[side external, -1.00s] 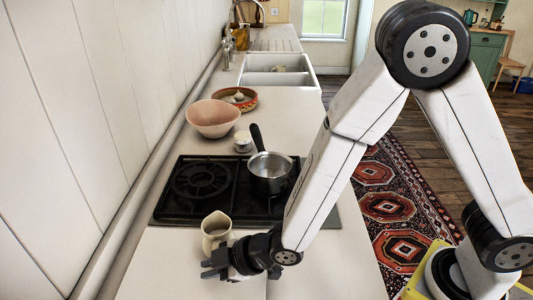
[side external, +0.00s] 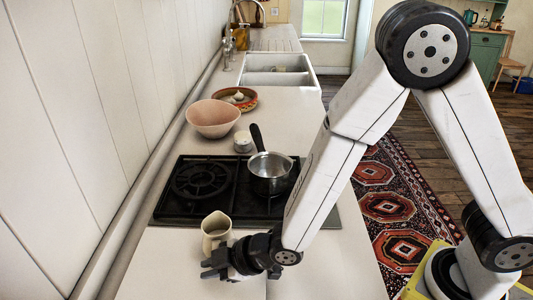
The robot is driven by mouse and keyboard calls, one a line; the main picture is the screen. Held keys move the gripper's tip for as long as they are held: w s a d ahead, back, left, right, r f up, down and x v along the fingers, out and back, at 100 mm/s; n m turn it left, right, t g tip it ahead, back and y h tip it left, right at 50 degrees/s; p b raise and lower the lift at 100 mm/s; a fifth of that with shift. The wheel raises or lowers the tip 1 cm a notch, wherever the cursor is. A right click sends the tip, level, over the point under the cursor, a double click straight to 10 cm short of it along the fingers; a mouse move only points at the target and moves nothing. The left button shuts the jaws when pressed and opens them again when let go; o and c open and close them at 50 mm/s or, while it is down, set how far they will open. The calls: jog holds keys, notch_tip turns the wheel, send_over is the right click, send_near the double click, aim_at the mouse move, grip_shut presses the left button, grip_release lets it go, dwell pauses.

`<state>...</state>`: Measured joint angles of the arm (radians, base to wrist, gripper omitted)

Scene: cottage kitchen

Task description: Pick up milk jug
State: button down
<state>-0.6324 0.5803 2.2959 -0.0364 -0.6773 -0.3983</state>
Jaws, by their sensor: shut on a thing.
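The milk jug (side external: 214,230) is a small cream jug standing upright on the pale worktop, just in front of the hob's near edge. My gripper (side external: 214,266) is low over the worktop at the jug's near side, its dark fingers pointing left. The jaws are shut on the jug, apparently at its lower near side. The gripper covers part of the jug's lower right, so the exact contact is hidden.
A black gas hob (side external: 205,185) lies behind the jug, with a steel saucepan (side external: 270,173) on its right side. Beyond are a small white pot (side external: 243,142), a pink bowl (side external: 212,119), an orange dish (side external: 245,107) and a white sink (side external: 300,79). A panelled wall (side external: 110,120) bounds the left.

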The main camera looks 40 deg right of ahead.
jog(key=shift+r, duration=0.3)
notch_tip(320, 180, up, 9)
jog(key=shift+r, duration=0.15)
dwell(1.3)
jog(key=shift+w+r, duration=0.1)
jog(key=shift+w, duration=0.1)
dwell(0.7)
